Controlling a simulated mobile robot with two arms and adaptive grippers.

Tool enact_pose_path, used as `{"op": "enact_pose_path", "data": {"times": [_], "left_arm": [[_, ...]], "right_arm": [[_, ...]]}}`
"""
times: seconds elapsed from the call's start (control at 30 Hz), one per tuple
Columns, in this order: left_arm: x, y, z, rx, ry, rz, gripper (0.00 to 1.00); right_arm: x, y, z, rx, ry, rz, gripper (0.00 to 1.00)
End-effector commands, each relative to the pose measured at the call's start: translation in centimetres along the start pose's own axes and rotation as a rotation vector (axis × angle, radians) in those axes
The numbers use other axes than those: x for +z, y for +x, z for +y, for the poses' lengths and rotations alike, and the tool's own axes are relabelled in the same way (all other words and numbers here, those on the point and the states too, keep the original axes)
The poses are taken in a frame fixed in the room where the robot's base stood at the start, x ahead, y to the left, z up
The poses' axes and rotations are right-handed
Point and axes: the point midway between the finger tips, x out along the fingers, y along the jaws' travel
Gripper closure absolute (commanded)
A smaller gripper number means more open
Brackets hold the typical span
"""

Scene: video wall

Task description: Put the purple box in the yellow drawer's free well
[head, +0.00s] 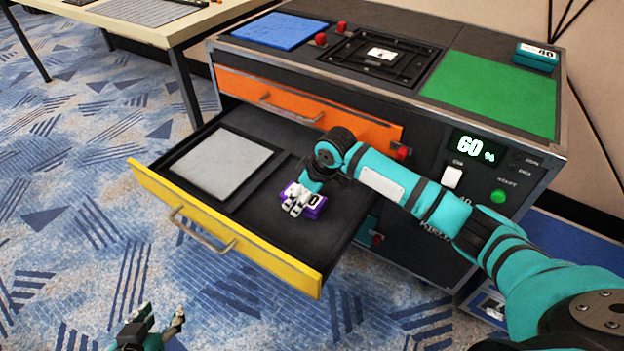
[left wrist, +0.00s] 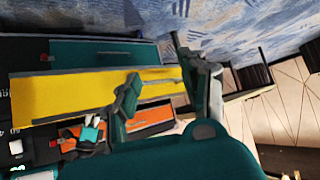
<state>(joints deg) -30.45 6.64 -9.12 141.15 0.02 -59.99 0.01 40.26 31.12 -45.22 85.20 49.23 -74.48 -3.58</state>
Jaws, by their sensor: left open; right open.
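The yellow drawer (head: 148,181) is pulled open, and its yellow front also shows in the left wrist view (left wrist: 60,95). A grey plate (head: 221,163) fills its left well. The purple box (head: 317,210), with a white label, is in the right well (head: 285,236). My right gripper (head: 295,208) is open, right at the box and covering part of it. I cannot tell whether its fingers touch the box. My left gripper (head: 160,322) is open and empty, low in front of the drawer, and its fingers show in the left wrist view (left wrist: 155,60).
The orange drawer (head: 310,107) above is shut. The cabinet top holds a blue mat (head: 280,31), a black frame (head: 383,55), a green mat (head: 495,92) and a teal box (head: 536,57). A panel display (head: 474,147) reads 60 %. A table (head: 150,25) stands at the back left.

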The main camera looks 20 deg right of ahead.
Motion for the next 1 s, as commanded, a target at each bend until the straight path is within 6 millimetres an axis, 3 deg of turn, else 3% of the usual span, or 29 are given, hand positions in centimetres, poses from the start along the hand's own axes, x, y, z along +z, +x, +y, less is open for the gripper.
{"op": "enact_pose_path", "data": {"times": [0.3, 0.5, 0.7, 1.0], "left_arm": [[6.8, -3.2, -0.9, -0.021, -0.009, -0.369, 0.56], [10.0, -6.0, -1.3, -0.031, -0.016, -0.566, 0.56], [9.6, -6.4, -1.3, -0.03, -0.016, -0.568, 0.56], [9.5, -6.4, -1.3, -0.03, -0.016, -0.566, 0.56]], "right_arm": [[-0.1, -4.9, 0.1, 0.002, -0.001, 0.001, 0.22], [-0.1, -8.2, 0.1, 0.002, -0.002, 0.002, 0.22], [-0.1, -10.5, 0.0, 0.0, -0.001, 0.001, 0.22], [0.0, -10.9, 0.0, 0.0, 0.0, 0.0, 0.22]]}}
